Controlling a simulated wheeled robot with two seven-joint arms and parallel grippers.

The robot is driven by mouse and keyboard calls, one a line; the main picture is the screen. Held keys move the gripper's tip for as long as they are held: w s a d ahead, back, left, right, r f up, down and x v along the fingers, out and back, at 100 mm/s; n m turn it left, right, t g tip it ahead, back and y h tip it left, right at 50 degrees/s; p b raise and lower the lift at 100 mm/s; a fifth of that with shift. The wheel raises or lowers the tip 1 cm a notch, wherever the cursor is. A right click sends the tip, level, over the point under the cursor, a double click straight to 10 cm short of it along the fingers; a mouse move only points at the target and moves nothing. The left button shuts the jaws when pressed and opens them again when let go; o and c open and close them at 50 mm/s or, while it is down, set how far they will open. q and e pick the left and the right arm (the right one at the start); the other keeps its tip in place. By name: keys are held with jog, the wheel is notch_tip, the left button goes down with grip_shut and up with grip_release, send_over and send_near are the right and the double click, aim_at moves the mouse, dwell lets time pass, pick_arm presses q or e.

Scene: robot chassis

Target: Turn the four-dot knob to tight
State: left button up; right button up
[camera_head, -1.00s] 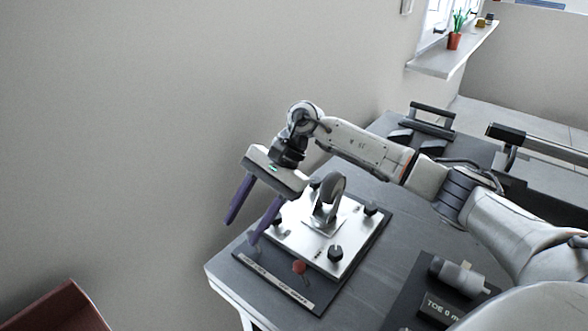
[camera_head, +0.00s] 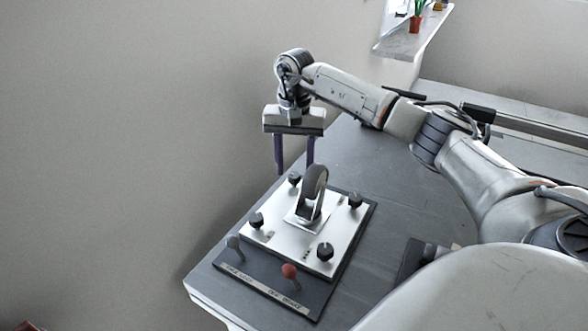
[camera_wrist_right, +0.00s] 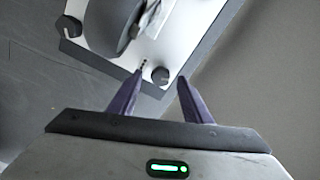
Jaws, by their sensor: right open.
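A bright metal plate (camera_head: 283,240) with a caster wheel (camera_head: 314,190) in its middle bears black knobs at its corners. The far knob (camera_head: 294,178) also shows in the right wrist view (camera_wrist_right: 160,75), with a short row of small dark dots beside it. My right gripper (camera_head: 295,168) points down above this far knob. Its purple fingers are open, and in the wrist view (camera_wrist_right: 162,80) the knob appears between and beyond their tips. My left gripper is out of view.
Other knobs sit at the right (camera_head: 355,200), left (camera_head: 256,220) and near (camera_head: 325,252) corners. A grey-topped lever (camera_head: 233,242) and a red-topped lever (camera_head: 289,271) stand on the labelled dark base. The wall (camera_head: 130,130) is close on the left. Bare table (camera_head: 385,180) lies to the right.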

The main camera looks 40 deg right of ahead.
jog(key=shift+f, duration=0.75)
jog(key=c, duration=1.1)
